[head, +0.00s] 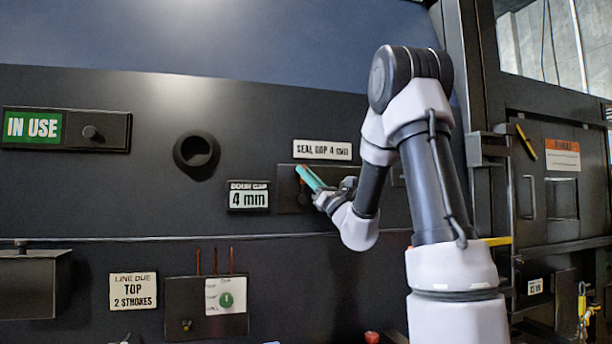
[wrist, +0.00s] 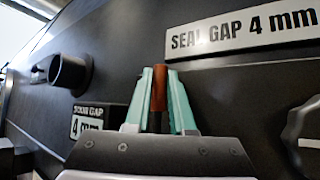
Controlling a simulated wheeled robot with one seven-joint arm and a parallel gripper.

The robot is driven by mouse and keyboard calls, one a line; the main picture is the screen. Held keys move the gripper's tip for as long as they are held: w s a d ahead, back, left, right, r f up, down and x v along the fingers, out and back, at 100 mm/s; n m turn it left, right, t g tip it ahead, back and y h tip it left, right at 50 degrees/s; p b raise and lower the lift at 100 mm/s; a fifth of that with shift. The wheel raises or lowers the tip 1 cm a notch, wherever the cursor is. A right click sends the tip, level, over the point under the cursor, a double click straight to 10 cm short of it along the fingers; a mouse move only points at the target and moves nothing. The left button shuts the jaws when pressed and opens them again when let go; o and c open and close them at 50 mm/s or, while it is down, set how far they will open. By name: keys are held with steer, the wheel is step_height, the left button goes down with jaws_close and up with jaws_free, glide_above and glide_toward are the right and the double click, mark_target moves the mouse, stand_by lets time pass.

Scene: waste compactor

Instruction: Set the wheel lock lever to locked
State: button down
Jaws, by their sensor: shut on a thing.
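My gripper (head: 305,174) is at the dark plate (head: 287,178) below the "SEAL GAP 4 mm" sign. In the wrist view its teal fingers (wrist: 161,75) are closed on an orange-brown handle (wrist: 159,88), one finger on each side. The handle stands upright between the fingers. Its lower end is hidden behind my gripper body. No label naming it as the wheel lock lever is readable, and I cannot tell which position it is set to.
A "SEAL GAP 4 mm" sign (head: 322,149) is just above. A "DOOR GAP 4 mm" sign (head: 248,195) and a round dark socket (head: 196,152) lie to the left. A black knob (wrist: 303,130) is close on the right in the wrist view. A rail crosses below.

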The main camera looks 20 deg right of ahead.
steer(key=shift+d, duration=0.1)
steer(key=c, duration=0.8)
jaws_free()
steer(key=shift+o, duration=0.2)
steer(key=shift+s+f, duration=0.1)
steer(key=v, duration=1)
steer(key=shift+s+d+f, duration=0.2)
steer(key=shift+a, duration=0.1)
